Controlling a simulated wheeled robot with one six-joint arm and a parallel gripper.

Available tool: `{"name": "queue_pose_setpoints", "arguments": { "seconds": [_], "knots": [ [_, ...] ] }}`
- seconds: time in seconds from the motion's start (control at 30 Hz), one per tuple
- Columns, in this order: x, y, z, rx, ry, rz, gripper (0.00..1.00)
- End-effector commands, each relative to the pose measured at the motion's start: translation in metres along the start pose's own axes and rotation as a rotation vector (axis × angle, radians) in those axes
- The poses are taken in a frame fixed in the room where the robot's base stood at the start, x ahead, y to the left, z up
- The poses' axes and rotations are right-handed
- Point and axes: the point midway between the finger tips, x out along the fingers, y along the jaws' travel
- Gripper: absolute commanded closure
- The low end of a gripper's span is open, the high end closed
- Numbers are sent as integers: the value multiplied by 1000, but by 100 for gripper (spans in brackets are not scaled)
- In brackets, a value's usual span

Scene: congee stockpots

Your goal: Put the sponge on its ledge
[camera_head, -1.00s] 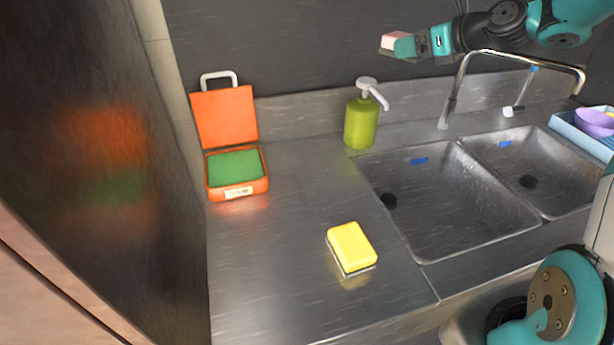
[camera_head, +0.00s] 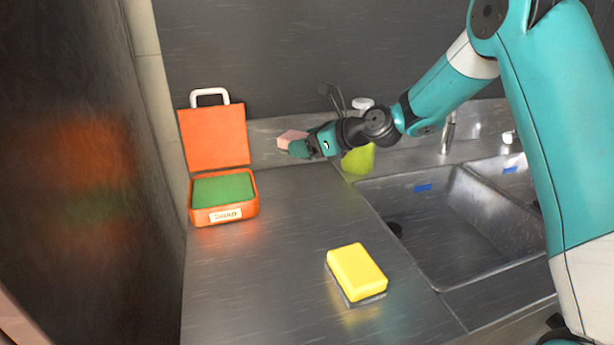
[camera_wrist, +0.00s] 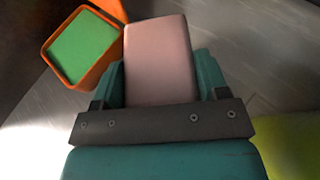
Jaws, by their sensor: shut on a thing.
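My gripper (camera_head: 303,146) is shut on a pink block (camera_head: 290,138), held in front of the low steel back wall, right of the orange case. In the wrist view the pink block (camera_wrist: 158,50) sits between the two teal fingers of my gripper (camera_wrist: 160,82). A yellow sponge (camera_head: 356,270) with a dark grey underside lies flat on the steel counter (camera_head: 270,270), apart from my gripper. The raised steel strip (camera_head: 265,150) along the wall may be the ledge; I cannot tell for sure.
An open orange case (camera_head: 222,215) with a green inside stands at the back left; it also shows in the wrist view (camera_wrist: 80,75). A green soap bottle (camera_head: 359,160) is partly hidden behind my arm. Steel sinks (camera_head: 480,230) lie right. The counter's middle is clear.

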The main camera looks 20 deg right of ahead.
Motion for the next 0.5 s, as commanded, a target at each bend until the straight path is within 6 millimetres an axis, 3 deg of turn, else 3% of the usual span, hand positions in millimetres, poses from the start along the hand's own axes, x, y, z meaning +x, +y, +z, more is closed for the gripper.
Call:
{"name": "queue_pose_setpoints", "arguments": {
  "seconds": [0.1, 0.37, 0.5],
  "knots": [
    [9, 0, -23, 3, 1, 1, 55],
    [17, 0, -42, 1, 0, 0, 55],
    [26, 0, -63, 3, 2, 1, 55]
  ]
}}
